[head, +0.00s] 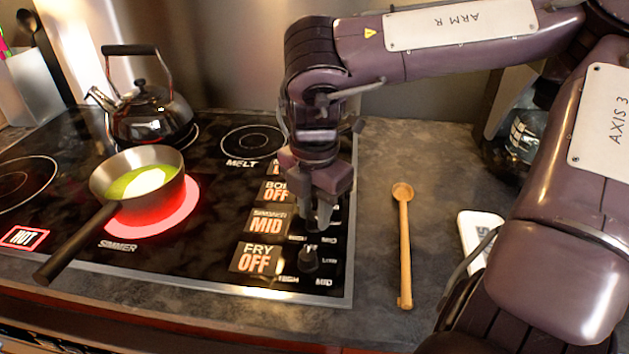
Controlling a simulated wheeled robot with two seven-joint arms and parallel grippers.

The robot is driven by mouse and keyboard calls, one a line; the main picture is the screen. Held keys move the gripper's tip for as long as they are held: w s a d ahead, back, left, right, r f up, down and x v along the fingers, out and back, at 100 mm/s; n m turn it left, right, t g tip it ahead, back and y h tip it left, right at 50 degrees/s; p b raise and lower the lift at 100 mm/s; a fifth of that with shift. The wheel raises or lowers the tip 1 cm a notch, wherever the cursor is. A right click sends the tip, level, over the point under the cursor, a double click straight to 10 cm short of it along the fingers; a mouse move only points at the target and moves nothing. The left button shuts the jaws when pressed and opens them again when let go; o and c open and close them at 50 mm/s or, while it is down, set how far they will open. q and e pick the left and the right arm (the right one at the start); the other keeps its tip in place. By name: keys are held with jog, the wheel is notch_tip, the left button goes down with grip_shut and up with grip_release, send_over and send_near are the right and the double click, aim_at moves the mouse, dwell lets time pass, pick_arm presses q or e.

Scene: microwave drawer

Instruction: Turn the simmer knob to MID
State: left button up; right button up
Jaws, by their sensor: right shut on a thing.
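The black cooktop (215,218) has a column of labelled displays at its right side. The simmer display (267,222) reads MID. My right gripper (314,222) points down beside that display and is shut on the simmer knob, which its fingers mostly hide. The fry knob (308,259) stands free just in front of it, and the fry display (256,258) reads OFF. A saucepan (133,183) with green liquid sits on the glowing red simmer burner (178,214). My left gripper is not in view.
A kettle (147,113) stands at the back left. The pan's handle (77,243) reaches over the front left. A wooden spoon (404,245) and a white object (480,235) lie on the counter to the right.

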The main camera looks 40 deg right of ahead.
aim_at(314, 215)
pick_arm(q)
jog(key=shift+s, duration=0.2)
pick_arm(e)
jog(key=shift+r, duration=0.1)
jog(key=o, duration=1)
notch_tip(314, 215, up, 7)
jog(key=shift+f+p, duration=0.2)
jog(key=shift+p, duration=0.1)
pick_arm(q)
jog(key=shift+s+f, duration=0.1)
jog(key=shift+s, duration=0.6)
pick_arm(e)
jog(key=shift+r, duration=0.6)
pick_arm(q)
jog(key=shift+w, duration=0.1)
